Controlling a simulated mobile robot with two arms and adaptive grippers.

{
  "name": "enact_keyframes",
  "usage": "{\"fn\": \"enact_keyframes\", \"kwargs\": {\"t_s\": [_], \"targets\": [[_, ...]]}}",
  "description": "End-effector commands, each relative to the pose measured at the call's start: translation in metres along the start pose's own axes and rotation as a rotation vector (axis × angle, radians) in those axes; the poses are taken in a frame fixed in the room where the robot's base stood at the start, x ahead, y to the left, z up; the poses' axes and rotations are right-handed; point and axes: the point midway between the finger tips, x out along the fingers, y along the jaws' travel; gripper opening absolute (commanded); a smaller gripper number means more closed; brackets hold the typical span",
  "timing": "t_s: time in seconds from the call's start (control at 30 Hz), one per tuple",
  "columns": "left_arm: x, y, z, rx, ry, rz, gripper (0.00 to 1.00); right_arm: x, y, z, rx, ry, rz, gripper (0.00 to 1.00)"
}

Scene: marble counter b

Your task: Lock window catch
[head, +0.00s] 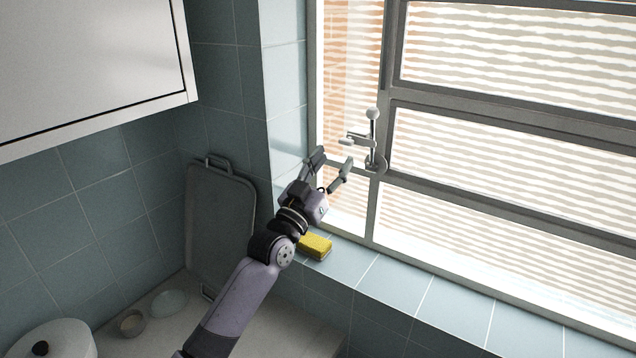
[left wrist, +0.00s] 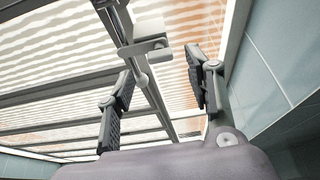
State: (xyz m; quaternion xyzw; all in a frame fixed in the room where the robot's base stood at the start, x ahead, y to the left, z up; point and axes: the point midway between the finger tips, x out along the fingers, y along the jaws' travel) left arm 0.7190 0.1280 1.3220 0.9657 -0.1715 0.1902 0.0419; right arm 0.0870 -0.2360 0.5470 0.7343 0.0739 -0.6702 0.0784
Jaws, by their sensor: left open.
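The window catch (head: 373,140) is a metal fitting on the upright bar of the window frame, with a round knob at its top and a short arm reaching left. It also shows in the left wrist view (left wrist: 143,47), ahead of the fingers. My left gripper (head: 333,165) is open and empty, just below and left of the catch, apart from it. In the left wrist view its two fingers (left wrist: 160,90) are spread, with the catch's rounded end between and beyond them. The window (head: 510,130) has grey frames and striped panes. My right gripper is not in view.
A yellow sponge (head: 315,246) lies on the tiled sill (head: 400,283) below my left gripper. A grey board (head: 217,215) leans on the tiled wall. A white cabinet (head: 90,65) hangs at upper left. A lidded pot (head: 58,342) and small bowls (head: 170,303) stand on the counter.

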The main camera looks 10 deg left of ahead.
Motion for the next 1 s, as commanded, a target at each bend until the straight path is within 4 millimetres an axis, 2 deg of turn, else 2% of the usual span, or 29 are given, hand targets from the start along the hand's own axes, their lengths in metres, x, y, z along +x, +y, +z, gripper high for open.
{"fn": "enact_keyframes", "kwargs": {"t_s": [0.03,0.1,0.3,0.5,0.8,0.87,0.9,0.97,1.0], "targets": [[-0.014,0.001,0.001,0.000,-0.003,0.001,0.48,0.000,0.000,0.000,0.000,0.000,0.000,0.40],[-0.029,0.000,0.002,0.001,-0.004,0.000,0.48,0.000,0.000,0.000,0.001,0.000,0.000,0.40],[-0.061,0.000,0.001,0.001,-0.003,0.000,0.48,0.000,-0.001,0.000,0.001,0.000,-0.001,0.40],[-0.073,0.000,0.000,0.000,0.000,0.000,0.48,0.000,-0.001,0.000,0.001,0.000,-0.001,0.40],[-0.073,0.001,0.001,0.001,-0.002,0.000,0.48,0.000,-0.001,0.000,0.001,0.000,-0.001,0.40],[-0.075,0.002,0.008,0.003,-0.015,-0.001,0.48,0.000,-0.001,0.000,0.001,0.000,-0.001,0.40],[-0.077,0.004,0.018,0.007,-0.033,-0.002,0.48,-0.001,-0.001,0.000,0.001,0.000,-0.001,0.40],[-0.084,0.008,0.042,0.021,-0.076,-0.004,0.48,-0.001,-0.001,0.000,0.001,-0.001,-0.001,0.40],[-0.090,0.012,0.062,0.032,-0.113,-0.005,0.48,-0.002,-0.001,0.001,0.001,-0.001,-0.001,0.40]]}}
